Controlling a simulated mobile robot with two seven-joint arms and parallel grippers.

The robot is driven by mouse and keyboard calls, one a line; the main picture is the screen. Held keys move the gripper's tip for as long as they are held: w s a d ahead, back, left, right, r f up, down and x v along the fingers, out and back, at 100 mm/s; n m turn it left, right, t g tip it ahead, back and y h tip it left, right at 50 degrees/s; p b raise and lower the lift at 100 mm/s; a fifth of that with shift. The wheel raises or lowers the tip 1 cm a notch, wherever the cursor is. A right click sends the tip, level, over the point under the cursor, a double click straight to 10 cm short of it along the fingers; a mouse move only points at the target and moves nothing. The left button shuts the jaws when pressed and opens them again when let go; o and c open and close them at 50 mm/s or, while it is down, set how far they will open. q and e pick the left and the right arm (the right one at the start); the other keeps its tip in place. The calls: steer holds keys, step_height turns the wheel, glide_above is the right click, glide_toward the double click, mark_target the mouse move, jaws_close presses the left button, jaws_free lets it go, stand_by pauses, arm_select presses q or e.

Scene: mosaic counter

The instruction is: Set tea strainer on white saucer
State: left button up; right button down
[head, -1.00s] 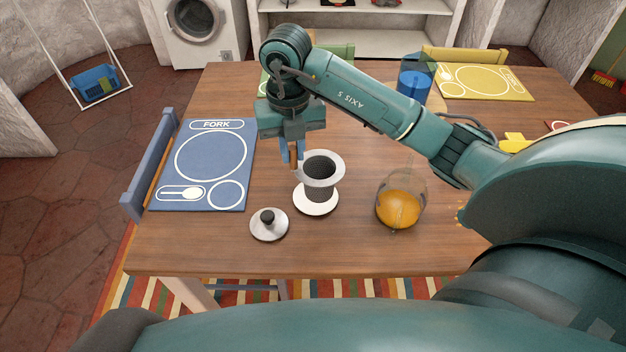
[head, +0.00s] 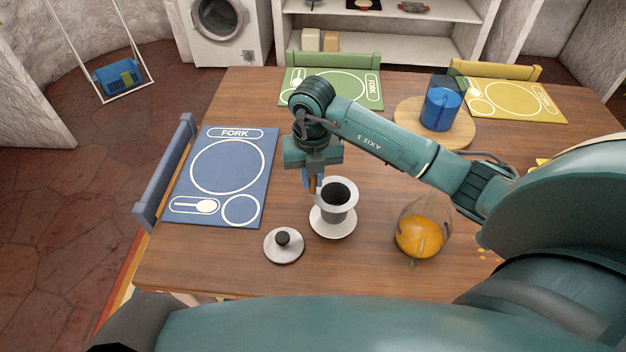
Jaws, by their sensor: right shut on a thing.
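The tea strainer (head: 337,202) is a dark mesh cup with a wide pale rim. It is upright over the white saucer (head: 333,229); I cannot tell whether its base touches the saucer. My right gripper (head: 312,188) reaches down from above and is shut on the strainer at the left of its rim. The strainer hides the middle of the saucer. My left gripper is not in view.
A round lid with a black knob (head: 284,245) lies left of the saucer. A glass pot with orange liquid (head: 420,232) stands to the right. A blue container (head: 441,105) is on a round wooden board (head: 405,111) behind. A blue placemat (head: 226,170) lies at left.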

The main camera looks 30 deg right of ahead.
steer(key=shift+f, duration=0.95)
steer(key=c, duration=1.4)
jaws_free()
steer(key=shift+f, duration=0.1)
